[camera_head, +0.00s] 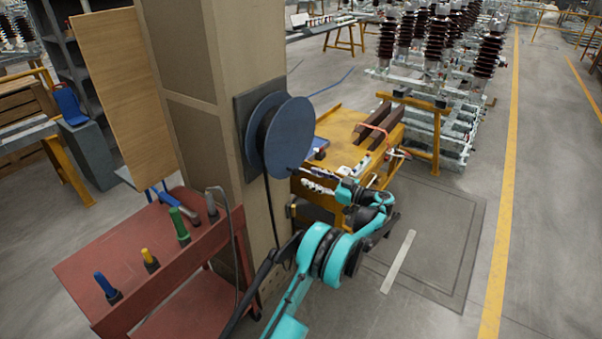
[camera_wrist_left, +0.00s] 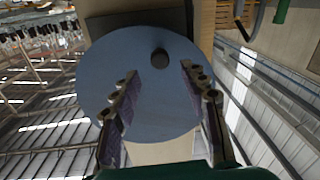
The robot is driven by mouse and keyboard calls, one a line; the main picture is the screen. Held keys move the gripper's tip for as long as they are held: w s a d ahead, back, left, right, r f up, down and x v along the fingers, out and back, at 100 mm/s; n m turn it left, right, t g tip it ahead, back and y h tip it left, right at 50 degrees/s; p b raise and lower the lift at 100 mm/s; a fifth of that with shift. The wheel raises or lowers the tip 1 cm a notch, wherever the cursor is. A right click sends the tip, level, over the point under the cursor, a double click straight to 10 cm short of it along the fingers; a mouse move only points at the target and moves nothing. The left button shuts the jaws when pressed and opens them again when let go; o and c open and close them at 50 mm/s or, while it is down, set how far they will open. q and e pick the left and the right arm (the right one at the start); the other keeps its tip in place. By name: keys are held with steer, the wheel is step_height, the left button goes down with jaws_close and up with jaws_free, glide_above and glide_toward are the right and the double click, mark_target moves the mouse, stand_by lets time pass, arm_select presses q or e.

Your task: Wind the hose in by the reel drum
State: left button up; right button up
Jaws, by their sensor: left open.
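The reel drum (camera_head: 288,138), a blue disc with a dark core, is mounted on the side of a beige column. Its blue face fills the middle of the left wrist view (camera_wrist_left: 110,65), with a dark round knob (camera_wrist_left: 160,57) standing out near one edge. A thin blue hose (camera_head: 334,85) runs from the drum's upper right, away to the back. My left gripper (camera_head: 297,178) is open by the drum's lower right. In the left wrist view its fingers (camera_wrist_left: 160,76) are spread, with the knob showing between and beyond their tips. Contact cannot be told. My right gripper is not in view.
The beige column (camera_head: 185,60) stands left of the drum. A red cart (camera_head: 125,255) with several coloured-handled tools is at lower left. A yellow bench (camera_head: 345,125) with dark bars is behind my left arm. Open floor (camera_head: 440,240) lies to the right.

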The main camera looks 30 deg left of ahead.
mark_target(299, 173)
arm_select(q)
steer(key=a+b, duration=0.1)
steer(key=a, duration=0.6)
steer(key=shift+w+a+f+b, duration=0.1)
steer(key=shift+w+a+b, duration=0.05)
steer(key=shift+a+b, duration=0.2)
jaws_close()
